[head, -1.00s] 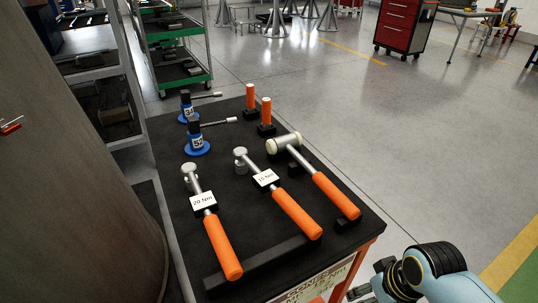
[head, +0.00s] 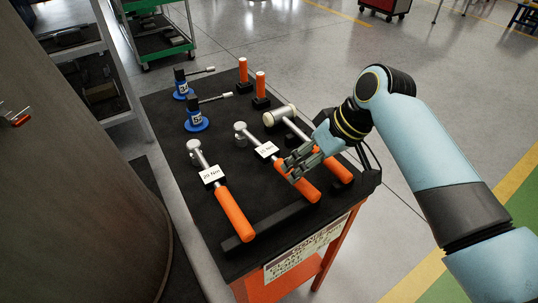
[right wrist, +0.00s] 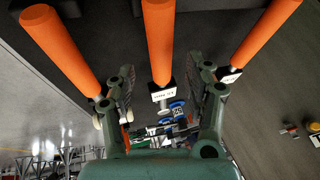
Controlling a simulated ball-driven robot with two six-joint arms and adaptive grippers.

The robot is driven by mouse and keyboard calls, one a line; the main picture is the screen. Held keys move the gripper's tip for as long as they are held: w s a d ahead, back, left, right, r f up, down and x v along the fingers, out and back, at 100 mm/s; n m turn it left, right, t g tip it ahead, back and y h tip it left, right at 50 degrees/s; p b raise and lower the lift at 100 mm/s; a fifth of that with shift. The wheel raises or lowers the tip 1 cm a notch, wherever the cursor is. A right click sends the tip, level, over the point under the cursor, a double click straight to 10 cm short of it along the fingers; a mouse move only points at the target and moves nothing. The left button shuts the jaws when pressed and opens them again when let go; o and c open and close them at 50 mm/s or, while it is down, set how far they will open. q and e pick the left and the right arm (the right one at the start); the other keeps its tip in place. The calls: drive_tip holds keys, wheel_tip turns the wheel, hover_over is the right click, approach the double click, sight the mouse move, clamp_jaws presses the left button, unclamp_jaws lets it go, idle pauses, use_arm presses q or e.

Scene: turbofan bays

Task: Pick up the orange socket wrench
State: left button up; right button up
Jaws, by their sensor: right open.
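Two wrenches with orange handles lie on the black cart top (head: 180,125). The wrench labelled 20 Nm (head: 235,213) is nearer the left, and the wrench labelled 15 Nm (head: 305,190) is in the middle. An orange-handled mallet (head: 280,116) lies to their right, its handle partly hidden by my gripper. My right gripper (head: 293,168) is open over the handle of the middle wrench. In the right wrist view that handle (right wrist: 159,45) lines up with the gap between the fingers (right wrist: 165,95); contact cannot be told. My left gripper is not in view.
Two blue-based tools (head: 196,121) and two upright orange handles (head: 261,86) stand at the cart's back. A dark bar (head: 265,230) runs along the front. A large brown cylinder (head: 80,200) is at left. Open floor lies to the right.

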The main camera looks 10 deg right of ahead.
sight(293, 170)
drive_tip(key=x, duration=0.5)
drive_tip(key=shift+w+a+f, duration=0.15)
drive_tip(key=shift+w+a, duration=0.15)
drive_tip(key=shift+w, duration=0.1)
clamp_jaws()
